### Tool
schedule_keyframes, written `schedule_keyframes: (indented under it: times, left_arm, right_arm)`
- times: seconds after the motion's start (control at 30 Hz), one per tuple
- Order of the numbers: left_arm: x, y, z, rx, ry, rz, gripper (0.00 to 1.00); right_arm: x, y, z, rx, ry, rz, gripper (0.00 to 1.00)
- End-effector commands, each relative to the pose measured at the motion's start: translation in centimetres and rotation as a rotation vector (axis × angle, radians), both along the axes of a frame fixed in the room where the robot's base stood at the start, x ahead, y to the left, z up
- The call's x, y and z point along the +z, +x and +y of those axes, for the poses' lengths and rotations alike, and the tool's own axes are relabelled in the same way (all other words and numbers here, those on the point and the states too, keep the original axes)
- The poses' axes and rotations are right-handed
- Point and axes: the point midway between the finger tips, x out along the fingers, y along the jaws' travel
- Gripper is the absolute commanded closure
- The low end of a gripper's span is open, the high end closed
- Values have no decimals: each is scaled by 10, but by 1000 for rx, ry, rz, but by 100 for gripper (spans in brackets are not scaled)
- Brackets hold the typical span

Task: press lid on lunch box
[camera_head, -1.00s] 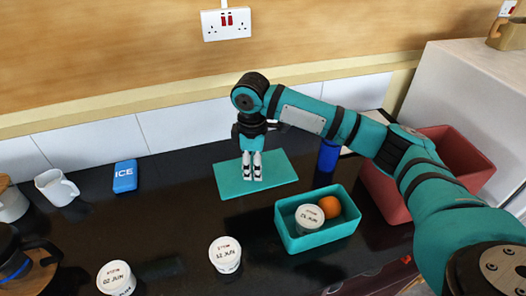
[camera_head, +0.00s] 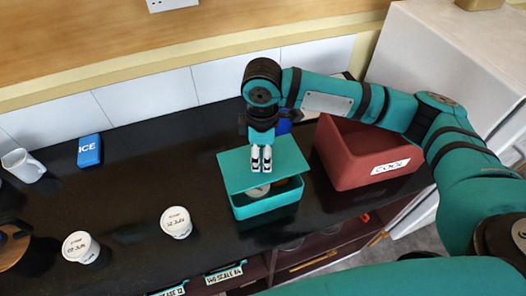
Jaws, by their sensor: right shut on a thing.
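The teal lunch box (camera_head: 266,208) stands on the black counter. It holds a white-topped pot (camera_head: 258,191), and a little of an orange thing shows beside it in shadow. The flat teal lid (camera_head: 290,155) is over the box, held by my right gripper (camera_head: 261,160), which is shut on it from above. The lid covers most of the opening. A gap shows between lid and front rim; whether the back edge touches the box is hidden. My left gripper is not in view.
A red bin (camera_head: 345,155) with a white label stands close right of the box. Two white-topped pots (camera_head: 176,222) (camera_head: 80,247) stand to the left. A blue ice pack (camera_head: 89,150) and a white mug (camera_head: 22,166) lie farther left. A blue object (camera_head: 284,126) is behind the lid.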

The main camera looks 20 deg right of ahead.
Motion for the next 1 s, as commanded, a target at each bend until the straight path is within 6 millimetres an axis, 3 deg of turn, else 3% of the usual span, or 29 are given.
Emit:
schedule_keyframes:
  times: [0.27,1.0]
  left_arm:
    - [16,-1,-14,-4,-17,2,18]
    - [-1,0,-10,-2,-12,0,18]
  right_arm:
    - [3,0,0,-3,0,2,92]
    - [-46,0,0,-3,0,1,92]
